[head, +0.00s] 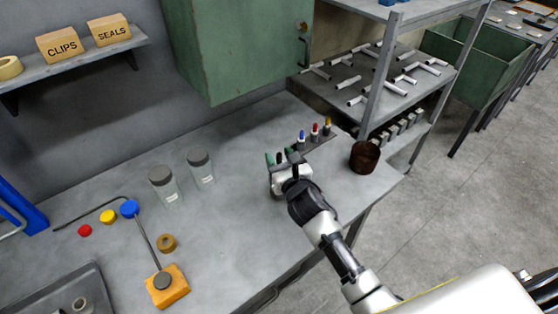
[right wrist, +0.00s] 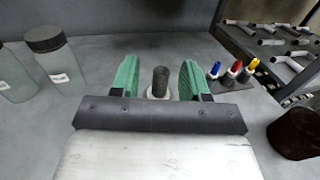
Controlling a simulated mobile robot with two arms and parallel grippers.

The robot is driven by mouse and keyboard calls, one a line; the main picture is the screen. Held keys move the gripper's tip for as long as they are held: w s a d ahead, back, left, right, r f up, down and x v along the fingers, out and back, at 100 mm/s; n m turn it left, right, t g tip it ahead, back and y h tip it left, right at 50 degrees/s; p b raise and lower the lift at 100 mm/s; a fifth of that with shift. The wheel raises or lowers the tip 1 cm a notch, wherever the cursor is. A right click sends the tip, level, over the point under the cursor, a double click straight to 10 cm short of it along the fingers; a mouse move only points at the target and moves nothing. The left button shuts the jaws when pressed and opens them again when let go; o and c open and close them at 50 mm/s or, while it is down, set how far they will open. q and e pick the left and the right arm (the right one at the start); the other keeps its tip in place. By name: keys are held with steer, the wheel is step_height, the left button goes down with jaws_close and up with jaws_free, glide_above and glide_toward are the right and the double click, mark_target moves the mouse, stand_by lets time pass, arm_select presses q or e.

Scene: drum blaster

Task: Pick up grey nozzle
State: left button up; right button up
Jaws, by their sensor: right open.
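The grey nozzle (right wrist: 160,80) stands upright on the bench with a pale collar at its base. In the right wrist view it is between the two green fingers of my right gripper (right wrist: 159,75), with a gap on each side. In the head view my right gripper (head: 279,157) is low over the bench, and its fingers and body hide most of the nozzle. The gripper is open. My left gripper is not in view.
Blue (head: 301,137), red (head: 314,132) and yellow (head: 326,126) nozzles stand in a row just right of the gripper. A brown cup (head: 364,156) is further right. Two lidded jars (head: 201,170) stand to the left. A green cabinet (head: 235,45) hangs above.

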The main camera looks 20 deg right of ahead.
steer(key=shift+w, duration=0.25)
jaws_close()
steer(key=shift+s, duration=0.1)
steer(key=shift+r, duration=0.15)
